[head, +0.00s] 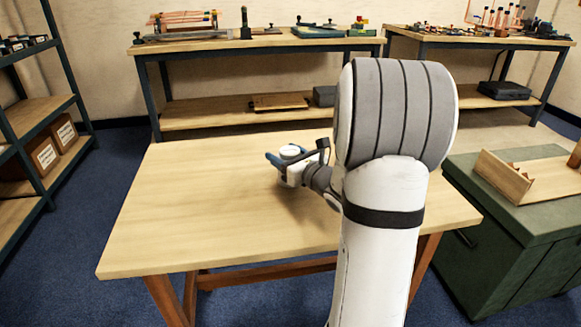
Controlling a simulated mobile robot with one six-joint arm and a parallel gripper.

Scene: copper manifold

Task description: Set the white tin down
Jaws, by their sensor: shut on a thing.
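The white tin (290,152) shows as a small round white shape at the end of my arm, over the middle of the wooden table (180,215). My gripper (285,158), with blue fingers, is shut on it. The gripper body and wrist cover part of the tin. A soft shadow lies on the tabletop below and to the right of the gripper. I cannot tell from this view whether the tin touches the tabletop.
The tabletop is bare around the gripper, with most free room on the left and front. Workbenches (215,46) with tools stand behind. A green cabinet (520,220) with a wooden tray (505,178) is at right. A shelf rack (40,110) is at left.

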